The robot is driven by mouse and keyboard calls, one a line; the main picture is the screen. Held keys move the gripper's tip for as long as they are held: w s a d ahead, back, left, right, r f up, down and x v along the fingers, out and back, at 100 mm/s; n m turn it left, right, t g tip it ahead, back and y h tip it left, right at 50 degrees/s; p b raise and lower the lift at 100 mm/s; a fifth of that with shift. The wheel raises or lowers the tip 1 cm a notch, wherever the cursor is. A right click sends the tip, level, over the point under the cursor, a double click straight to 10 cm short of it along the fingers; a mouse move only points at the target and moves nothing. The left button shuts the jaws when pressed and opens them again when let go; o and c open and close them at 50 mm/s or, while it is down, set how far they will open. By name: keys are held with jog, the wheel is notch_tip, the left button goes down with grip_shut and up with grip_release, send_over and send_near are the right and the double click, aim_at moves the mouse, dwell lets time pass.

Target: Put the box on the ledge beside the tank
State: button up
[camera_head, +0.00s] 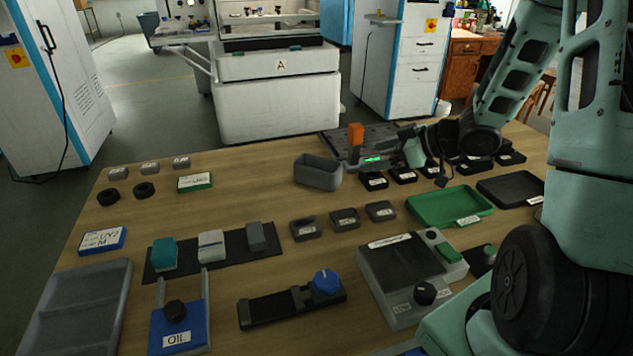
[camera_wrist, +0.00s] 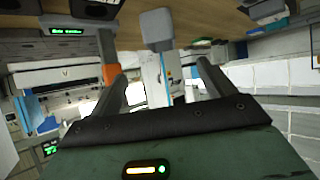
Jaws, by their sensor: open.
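A small grey open-topped box (camera_head: 318,172) stands upright near the table's far edge, left of an orange block on a post. My gripper (camera_head: 400,157) is to the right of that post, above the table, and points left. In the upside-down wrist view, its two fingers (camera_wrist: 160,75) stand apart with nothing between them. A grey shape (camera_wrist: 158,28), seemingly the box, appears beyond the fingertips. The white machine marked A (camera_head: 280,90) stands across the floor and seems to hold the tank. I cannot clearly tell which surface is the ledge.
The orange block (camera_head: 356,133) and its post stand close to my gripper, by a green display (camera_head: 373,159). Small black bins (camera_head: 403,175) and a green tray (camera_head: 450,205) lie to the right. Several fixtures fill the table's front. Floor (camera_head: 165,110) is open beyond the table.

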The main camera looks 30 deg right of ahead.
jog(key=b, duration=0.3)
send_near(323, 169)
jog(key=w+a+f, duration=0.1)
jog(key=a, duration=0.1)
jog(key=w+a+f, duration=0.1)
jog(key=w+a, duration=0.1)
jog(key=w+a+f, duration=0.1)
jog(key=w+a, duration=0.1)
jog(key=shift+a+f, duration=0.1)
jog(key=shift+f, duration=0.05)
jog(key=c, duration=1.2)
